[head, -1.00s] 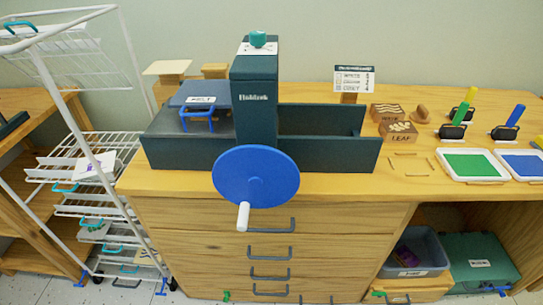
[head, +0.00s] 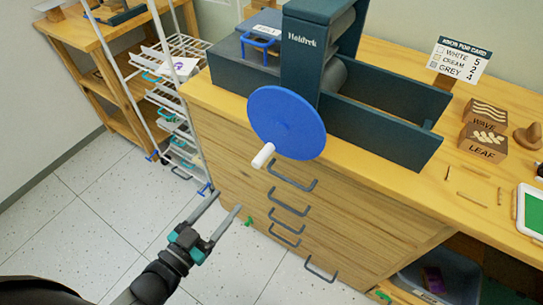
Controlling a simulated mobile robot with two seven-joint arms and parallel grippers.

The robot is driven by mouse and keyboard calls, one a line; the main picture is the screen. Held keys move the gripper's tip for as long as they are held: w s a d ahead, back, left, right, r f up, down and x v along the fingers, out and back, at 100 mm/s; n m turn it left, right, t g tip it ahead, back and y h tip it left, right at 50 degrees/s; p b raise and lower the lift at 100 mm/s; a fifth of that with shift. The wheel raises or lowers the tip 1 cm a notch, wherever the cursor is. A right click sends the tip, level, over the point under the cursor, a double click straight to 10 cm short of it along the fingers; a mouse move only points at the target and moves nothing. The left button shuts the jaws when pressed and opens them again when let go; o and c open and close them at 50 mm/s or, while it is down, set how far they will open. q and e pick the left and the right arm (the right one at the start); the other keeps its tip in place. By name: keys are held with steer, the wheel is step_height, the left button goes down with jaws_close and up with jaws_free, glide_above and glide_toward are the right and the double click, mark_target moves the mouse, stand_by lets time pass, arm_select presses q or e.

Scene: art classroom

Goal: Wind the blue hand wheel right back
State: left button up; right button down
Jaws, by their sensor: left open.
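The blue hand wheel (head: 286,122) is a flat round disc on the front of the dark teal press (head: 305,65). Its white handle (head: 263,155) sticks out from the lower left of the disc. My left gripper (head: 221,206) is below and to the left of the handle, in front of the drawers and apart from the wheel. Its two fingers are spread and nothing is between them. My right gripper does not show.
The press stands on a wooden cabinet (head: 230,172) with several drawers and grey handles. A white wire rack (head: 180,125) stands at the left. Stamp blocks (head: 484,141) and a sign (head: 459,60) are at the right. The tiled floor (head: 105,200) at left is clear.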

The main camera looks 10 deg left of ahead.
arm_select(q)
step_height(320, 180, up, 2)
steer(key=d+r, duration=0.1)
steer(key=b, duration=0.2)
glide_toward(264, 156)
steer(key=w+f, duration=0.2)
steer(key=w, duration=0.1)
steer(key=shift+w+d+t, duration=0.1)
steer(key=shift+d+t, duration=0.1)
steer(key=shift+t, duration=0.2)
steer(key=shift+x, duration=0.75)
steer(key=b+x, duration=0.1)
steer(key=x, duration=0.3)
steer(key=shift+w+d, duration=0.15)
steer(key=shift+w, duration=0.1)
steer(key=shift+w+d, duration=0.25)
steer(key=shift+w, duration=0.45)
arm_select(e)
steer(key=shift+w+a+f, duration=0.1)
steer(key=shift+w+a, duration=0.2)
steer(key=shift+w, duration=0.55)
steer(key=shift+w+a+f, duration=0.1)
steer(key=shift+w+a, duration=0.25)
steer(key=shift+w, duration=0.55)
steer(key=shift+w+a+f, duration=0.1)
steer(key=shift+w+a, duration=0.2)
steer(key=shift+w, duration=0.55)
arm_select(q)
steer(key=shift+c, duration=0.3)
jaws_close()
